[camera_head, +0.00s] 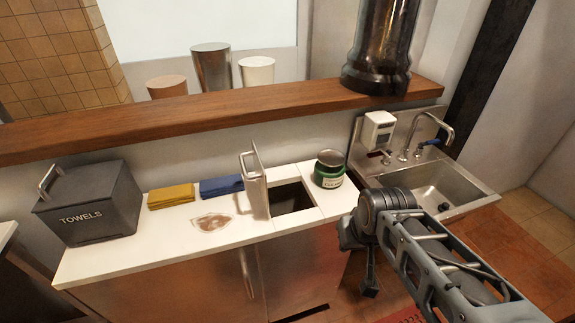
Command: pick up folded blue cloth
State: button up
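The folded blue cloth (221,186) lies flat at the back of the white counter (165,234), against the wall. A folded yellow cloth (171,196) lies just to its left, and an upright metal lid (254,186) stands just to its right. My gripper (369,278) hangs in front of the counter's right end, well to the right of the blue cloth and apart from it. Its fingers are dark and seen partly edge-on, so I cannot tell whether they are open or shut.
A dark towels box (90,208) stands at the counter's left end. A brown stain (211,223) lies in front of the cloths. A square opening (290,198), a green can (329,170) and a sink (440,186) are to the right. A wooden ledge (220,112) runs above.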

aim_at(217, 187)
jog(key=z, duration=0.1)
jog(key=k, duration=1)
jog(key=u, duration=1.05)
jog(key=i, duration=1.45)
jog(key=z, duration=0.45)
